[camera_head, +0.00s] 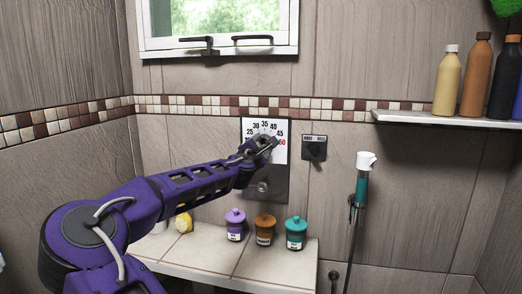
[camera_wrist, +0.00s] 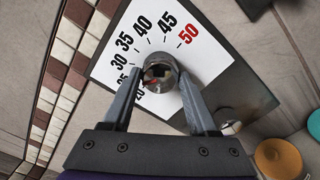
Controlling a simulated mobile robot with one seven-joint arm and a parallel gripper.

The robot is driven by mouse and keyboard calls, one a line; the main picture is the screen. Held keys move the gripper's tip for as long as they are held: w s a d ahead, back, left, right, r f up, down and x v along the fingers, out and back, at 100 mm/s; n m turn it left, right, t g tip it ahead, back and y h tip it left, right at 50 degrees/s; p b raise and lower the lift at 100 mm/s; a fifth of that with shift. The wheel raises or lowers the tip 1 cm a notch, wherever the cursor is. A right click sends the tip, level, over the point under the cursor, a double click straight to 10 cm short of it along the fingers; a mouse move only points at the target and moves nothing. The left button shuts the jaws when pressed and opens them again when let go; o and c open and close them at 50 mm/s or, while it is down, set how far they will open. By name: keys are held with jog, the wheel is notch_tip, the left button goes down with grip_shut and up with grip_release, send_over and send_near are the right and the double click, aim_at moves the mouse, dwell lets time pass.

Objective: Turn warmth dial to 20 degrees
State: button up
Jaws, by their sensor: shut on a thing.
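The warmth dial's white plate (camera_head: 280,154) is on the tiled wall, with numbers up to a red 50. In the wrist view the plate (camera_wrist: 208,62) appears tilted, and 20 to 50 run around the round metal knob (camera_wrist: 158,68). My gripper (camera_head: 261,146) is at the plate. In the wrist view its fingers (camera_wrist: 159,77) are on either side of the knob, shut on it. A small red mark shows on the knob, towards the low-number side, but the exact reading is unclear. In the head view the gripper hides most of the knob.
A second small knob (camera_head: 263,187) sits on the dark panel below. A dark switch box (camera_head: 314,150) is to the right, with a hand shower (camera_head: 363,180) beyond. Purple (camera_head: 235,226), brown (camera_head: 265,230) and teal (camera_head: 296,234) jars stand on the ledge below.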

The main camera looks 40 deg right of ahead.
jog(key=n+b, duration=0.1)
jog(key=n, duration=0.3)
jog(key=shift+f+b, duration=0.1)
jog(key=shift+b, duration=0.25)
jog(key=shift+n+b, duration=0.5)
jog(key=shift+n, duration=0.9)
jog(key=o, duration=1.4)
jog(key=shift+c, duration=0.2)
jog(key=v, duration=1.7)
jog(key=shift+s, duration=0.25)
